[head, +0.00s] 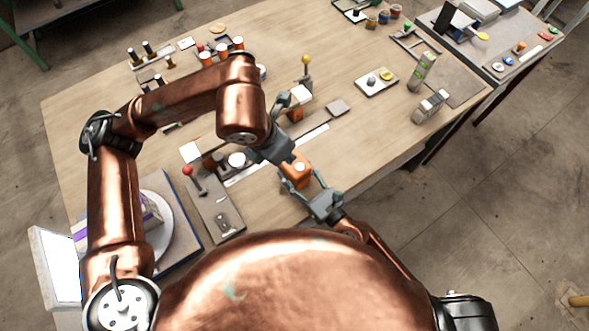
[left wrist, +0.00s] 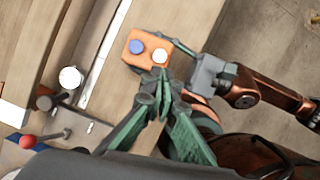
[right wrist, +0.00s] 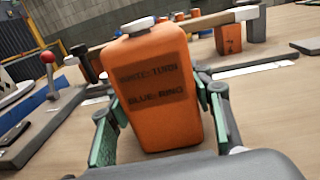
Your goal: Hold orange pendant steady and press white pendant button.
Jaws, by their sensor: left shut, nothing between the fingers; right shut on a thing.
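The orange pendant (head: 303,180) stands near the table's front edge. In the left wrist view its top (left wrist: 143,42) bears a blue button (left wrist: 137,47) and a white button (left wrist: 160,55). In the right wrist view its labelled face (right wrist: 155,95) reads roughly "WHITE: TURN" and "BLUE: RING". My right gripper (head: 303,188) is shut on the pendant, with one finger on each side. My left gripper (left wrist: 160,76) is shut and empty, its fingertips right by the white button. I cannot tell whether they touch it. In the head view the left gripper (head: 284,157) partly covers the pendant.
A red-knobbed lever (head: 188,171) on a grey plate is left of the pendant. Another orange block (right wrist: 228,39) stands behind it, and a yellow-knobbed lever (head: 306,60) stands farther back. A turntable (head: 165,235) is at the left. The table right of the pendant is mostly clear.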

